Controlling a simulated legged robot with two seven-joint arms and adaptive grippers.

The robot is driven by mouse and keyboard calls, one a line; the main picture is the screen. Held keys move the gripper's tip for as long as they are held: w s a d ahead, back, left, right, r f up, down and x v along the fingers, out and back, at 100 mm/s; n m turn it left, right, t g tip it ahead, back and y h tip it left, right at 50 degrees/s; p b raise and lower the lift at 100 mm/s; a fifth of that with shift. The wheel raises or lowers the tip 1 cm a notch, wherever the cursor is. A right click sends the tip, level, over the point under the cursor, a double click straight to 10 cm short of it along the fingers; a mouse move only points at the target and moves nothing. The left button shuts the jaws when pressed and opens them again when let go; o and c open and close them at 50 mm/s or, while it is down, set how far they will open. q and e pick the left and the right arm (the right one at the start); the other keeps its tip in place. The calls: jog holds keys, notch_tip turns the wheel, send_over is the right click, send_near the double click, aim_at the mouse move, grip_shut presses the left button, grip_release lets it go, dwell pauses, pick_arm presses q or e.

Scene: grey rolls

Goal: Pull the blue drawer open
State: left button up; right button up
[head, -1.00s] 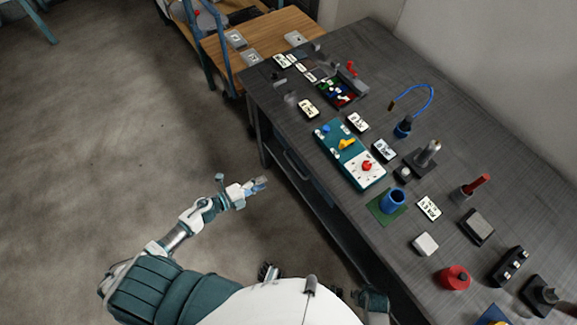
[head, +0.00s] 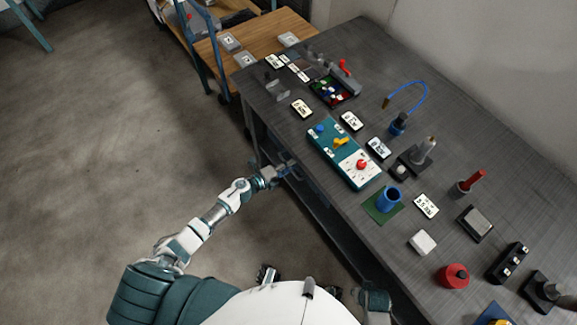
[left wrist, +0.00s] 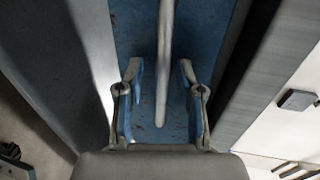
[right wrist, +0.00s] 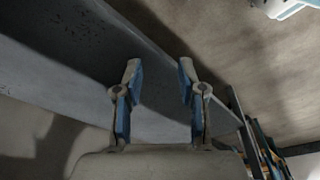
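The blue drawer (left wrist: 207,35) fills the middle of the left wrist view as a scuffed blue front. Its pale bar handle (left wrist: 164,60) runs lengthwise between the fingers of my left gripper (left wrist: 160,75). That gripper is open, with one finger on each side of the handle and a gap on both sides. In the head view my left gripper (head: 287,171) is at the bench's front side, below the top, and hides much of the drawer. My right gripper (right wrist: 159,68) is open and empty in the right wrist view, with a grey panel behind it.
The dark bench top (head: 440,120) carries a teal control box (head: 325,142), a blue cup (head: 389,199), a red round object (head: 453,277) and several small fixtures. A wooden table (head: 262,42) stands beyond its far end. The floor left of the bench is clear.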

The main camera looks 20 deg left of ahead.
pick_arm(q)
jog(key=shift+d, duration=0.2)
jog(key=shift+c, duration=1.3)
grip_shut()
jog(key=shift+a, duration=0.3)
pick_arm(e)
jog(key=shift+d, duration=0.2)
pick_arm(q)
jog(key=f+p+v, duration=0.1)
jog(key=f+v, duration=0.2)
jog(key=v, duration=1.1)
jog(key=s+f+p+v, duration=0.1)
jog(key=f+v, duration=0.2)
jog(key=v, duration=1.1)
jog(key=shift+s+a, duration=0.2)
jog(key=shift+a, duration=0.35)
pick_arm(e)
jog(key=f, duration=0.3)
jog(key=s+f, duration=0.1)
jog(key=f, duration=0.1)
jog(key=shift+d+f, duration=0.1)
jog(key=shift+f, duration=0.05)
pick_arm(q)
jog(key=shift+r, duration=0.15)
pick_arm(e)
jog(key=shift+s, duration=0.1)
